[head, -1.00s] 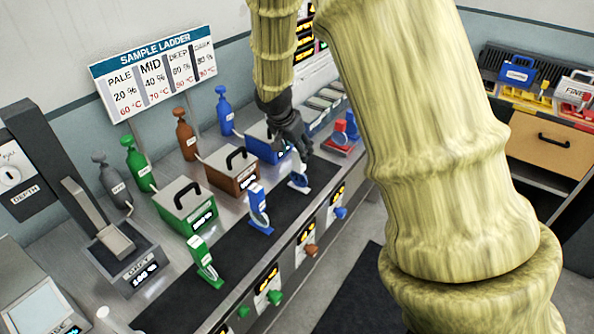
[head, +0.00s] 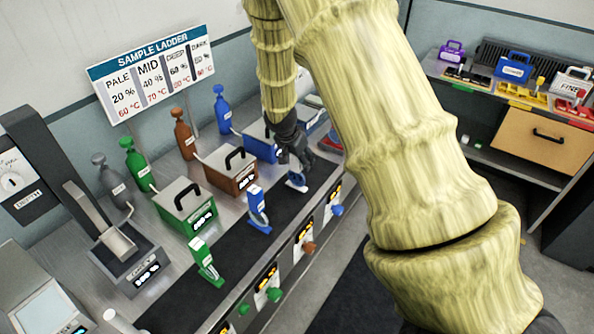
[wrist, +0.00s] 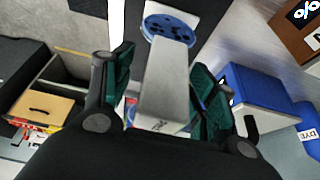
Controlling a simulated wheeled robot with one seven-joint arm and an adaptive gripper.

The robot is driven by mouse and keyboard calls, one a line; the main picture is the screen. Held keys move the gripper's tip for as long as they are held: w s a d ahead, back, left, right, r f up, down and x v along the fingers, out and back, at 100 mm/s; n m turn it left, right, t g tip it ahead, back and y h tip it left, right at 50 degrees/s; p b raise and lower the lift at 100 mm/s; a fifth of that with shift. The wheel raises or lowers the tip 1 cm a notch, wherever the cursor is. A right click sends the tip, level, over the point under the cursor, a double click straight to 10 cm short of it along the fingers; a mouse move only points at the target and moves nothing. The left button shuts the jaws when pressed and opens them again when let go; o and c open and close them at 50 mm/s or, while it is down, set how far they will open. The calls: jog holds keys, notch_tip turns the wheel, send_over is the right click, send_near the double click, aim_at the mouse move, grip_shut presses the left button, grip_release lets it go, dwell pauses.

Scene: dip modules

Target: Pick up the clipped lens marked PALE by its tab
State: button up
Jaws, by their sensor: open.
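In the wrist view a clipped lens has a pale grey-white tab (wrist: 166,85) and a blue round lens end (wrist: 170,29). The mark on its tab is too small to read. My gripper (wrist: 160,80) is open, with one dark-green-padded finger on each side of the tab; I cannot tell whether either touches it. In the head view my gripper (head: 303,150) is above this white-and-blue lens (head: 297,182) and hides its upper part. A blue clipped lens (head: 258,209) and a green clipped lens (head: 205,262) stand on the dark mat nearer the front left.
Green (head: 186,208), brown (head: 235,172) and blue (head: 262,140) handled boxes stand behind the mat (head: 235,250). Coloured bottles stand behind them, below the Sample Ladder sign (head: 152,70). Knobs line the bench front. A shelf with cases (head: 515,67) is at right.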

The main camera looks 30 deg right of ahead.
jog(key=shift+w+d+f, duration=0.1)
jog(key=shift+d+f, duration=0.1)
jog(key=shift+f, duration=0.3)
grip_shut()
jog(key=shift+r, duration=0.15)
